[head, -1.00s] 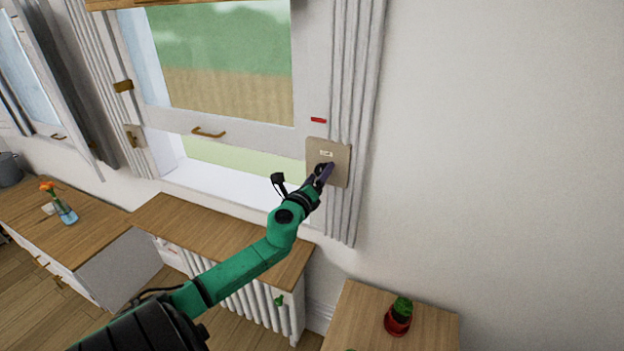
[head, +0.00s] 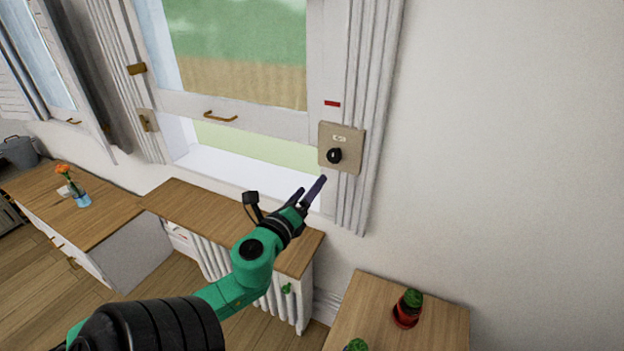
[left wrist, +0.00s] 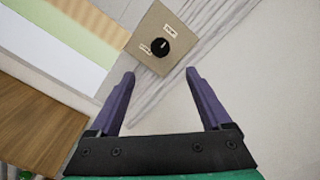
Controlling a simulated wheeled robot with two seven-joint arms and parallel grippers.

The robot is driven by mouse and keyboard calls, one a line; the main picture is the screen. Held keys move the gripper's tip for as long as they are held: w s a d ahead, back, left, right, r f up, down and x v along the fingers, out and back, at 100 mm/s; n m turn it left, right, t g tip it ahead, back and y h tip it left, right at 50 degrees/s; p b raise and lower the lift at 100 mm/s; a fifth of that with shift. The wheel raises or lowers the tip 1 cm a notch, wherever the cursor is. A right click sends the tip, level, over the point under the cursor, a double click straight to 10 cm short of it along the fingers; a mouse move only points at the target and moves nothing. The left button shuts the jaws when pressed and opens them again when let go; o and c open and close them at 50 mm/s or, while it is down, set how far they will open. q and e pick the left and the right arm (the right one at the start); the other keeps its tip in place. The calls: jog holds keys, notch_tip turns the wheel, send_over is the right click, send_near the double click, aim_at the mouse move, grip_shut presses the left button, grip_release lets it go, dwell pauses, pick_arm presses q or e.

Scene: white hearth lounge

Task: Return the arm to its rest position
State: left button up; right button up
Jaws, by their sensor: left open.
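My left arm (head: 252,262) is green with black joints and reaches up from the lower left in the head view. Its gripper (head: 308,190) is open and empty, with dark purple fingers. It is below and to the left of a beige wall plate (head: 351,138) with a black knob (head: 334,156), and apart from it. In the left wrist view the open fingers (left wrist: 160,100) show with nothing between them, and the plate (left wrist: 180,32) and knob (left wrist: 160,46) are beyond the tips. My right gripper is not in view.
The window frame (head: 235,117) and its sill (head: 235,166) are behind the arm. A wooden top (head: 200,208) over a white radiator lies below it. A wooden table (head: 365,300) with a potted cactus (head: 407,308) is at the lower right. The right wall is bare.

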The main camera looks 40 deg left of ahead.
pick_arm(q)
jog(key=s+a+f+n+g, duration=0.2)
jog(key=f+n+g, duration=0.1)
jog(key=f, duration=0.8)
jog(key=s+a+f+n+g, duration=0.2)
jog(key=s+f+n+g, duration=0.15)
jog(key=f, duration=0.75)
jog(key=s+a+f+n+g, duration=0.2)
jog(key=f+n, duration=0.2)
jog(key=f, duration=0.8)
jog(key=s+d+f+n+g+h, duration=0.25)
jog(key=s+d+f, duration=0.3)
jog(key=f, duration=0.35)
jog(key=s+d+f+n+g+h, duration=0.1)
jog(key=s+d+f+n+g, duration=0.2)
jog(key=s+f, duration=0.45)
jog(key=s+d+f+n+g+h+b, duration=0.1)
jog(key=s+d+f+n, duration=0.4)
jog(key=s+d+f, duration=0.5)
jog(key=shift+s+d+g+h, duration=0.25)
jog(key=shift+s+g+h, duration=0.25)
jog(key=shift+h, duration=0.15)
